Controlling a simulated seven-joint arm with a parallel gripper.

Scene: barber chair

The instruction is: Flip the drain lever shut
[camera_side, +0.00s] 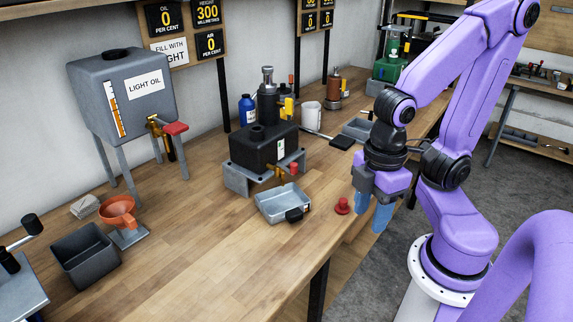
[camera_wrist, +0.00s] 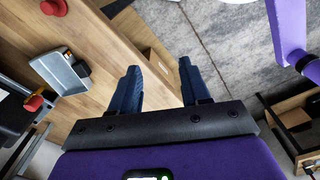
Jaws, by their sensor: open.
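A black pump unit (camera_side: 264,145) stands on a grey metal stand on the bench. A brass valve with a small red lever (camera_side: 294,168) sticks out of its front; I take this as the drain lever. The red lever (camera_wrist: 33,103) also shows at the left of the wrist view. I cannot tell whether it is set open or shut. A shallow grey tray (camera_side: 271,206) sits below and in front of the valve. My gripper (camera_side: 371,213) is open and empty, pointing down at the bench's front edge, well to the right of the lever. Its blue fingers (camera_wrist: 158,68) are apart in the wrist view.
A red knob-shaped piece (camera_side: 342,206) stands near the bench edge, close to my gripper. A grey oil tank (camera_side: 122,97) with another red-handled tap (camera_side: 175,128), an orange funnel (camera_side: 118,211) and a dark bin (camera_side: 85,257) are at left. The front middle of the bench is clear.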

